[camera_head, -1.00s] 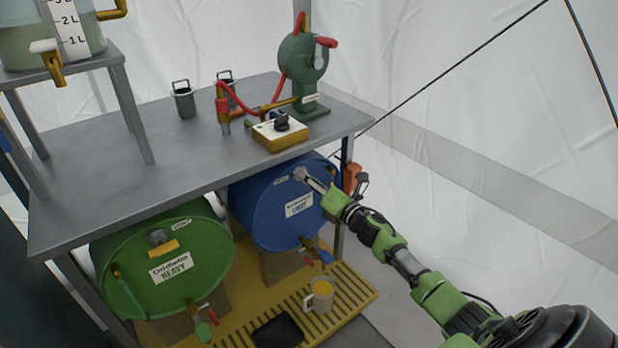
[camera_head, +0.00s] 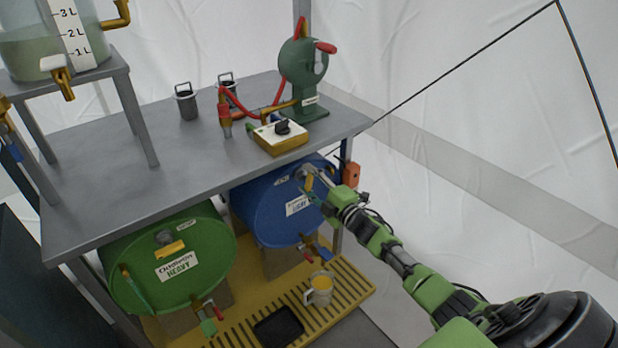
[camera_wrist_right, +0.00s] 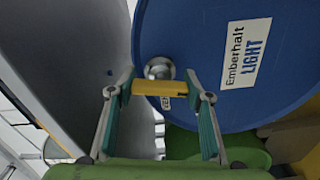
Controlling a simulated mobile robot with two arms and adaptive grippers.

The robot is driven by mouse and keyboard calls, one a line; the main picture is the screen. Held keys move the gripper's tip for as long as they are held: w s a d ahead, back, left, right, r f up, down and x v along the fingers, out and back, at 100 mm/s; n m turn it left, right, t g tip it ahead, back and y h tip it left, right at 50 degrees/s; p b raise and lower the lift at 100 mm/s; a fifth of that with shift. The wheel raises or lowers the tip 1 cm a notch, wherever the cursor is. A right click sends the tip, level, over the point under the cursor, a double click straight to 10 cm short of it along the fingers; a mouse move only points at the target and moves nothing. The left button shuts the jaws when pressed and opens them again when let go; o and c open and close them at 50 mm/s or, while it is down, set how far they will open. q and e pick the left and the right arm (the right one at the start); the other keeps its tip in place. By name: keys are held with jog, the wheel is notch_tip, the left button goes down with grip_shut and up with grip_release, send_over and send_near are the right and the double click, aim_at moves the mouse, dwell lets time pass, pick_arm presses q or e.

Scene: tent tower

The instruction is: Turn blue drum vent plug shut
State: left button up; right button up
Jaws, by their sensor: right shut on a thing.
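The blue drum (camera_head: 262,217) lies on its side under the bench, its round face with the "Emberhalt LIGHT" label toward me. Its vent plug has a yellow bar (camera_wrist_right: 160,89) in front of a round silver boss (camera_wrist_right: 159,68), high on the drum face. My right gripper (camera_head: 311,184) reaches it from the right. In the right wrist view, my right gripper's fingers (camera_wrist_right: 159,92) are shut on the yellow bar, one at each end. In the head view the fingers partly hide the plug. My left gripper is not in view.
A green drum (camera_head: 205,285) labelled HEAVY lies to the left, with its own plug and yellow bar (camera_head: 172,249). The grey bench top (camera_head: 110,185) overhangs both drums. A mug (camera_head: 319,290) stands on the yellow slatted tray (camera_head: 350,292) below. An orange item (camera_head: 351,174) hangs by the bench leg.

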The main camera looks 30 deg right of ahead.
jog(key=shift+m+p, duration=0.3)
jog(key=shift+m, duration=0.7)
jog(key=m+p, duration=0.1)
jog(key=m, duration=0.3)
jog(key=shift+m, duration=0.3)
jog(key=m+p, duration=0.1)
jog(key=m, duration=0.3)
jog(key=shift+f, duration=0.1)
jog(key=m, duration=0.4)
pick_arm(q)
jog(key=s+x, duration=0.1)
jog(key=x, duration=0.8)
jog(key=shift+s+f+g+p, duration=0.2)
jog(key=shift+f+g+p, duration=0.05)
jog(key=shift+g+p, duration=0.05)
pick_arm(e)
jog(key=shift+m, duration=0.4)
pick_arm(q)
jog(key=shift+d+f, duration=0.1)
pick_arm(e)
jog(key=o, duration=1.1)
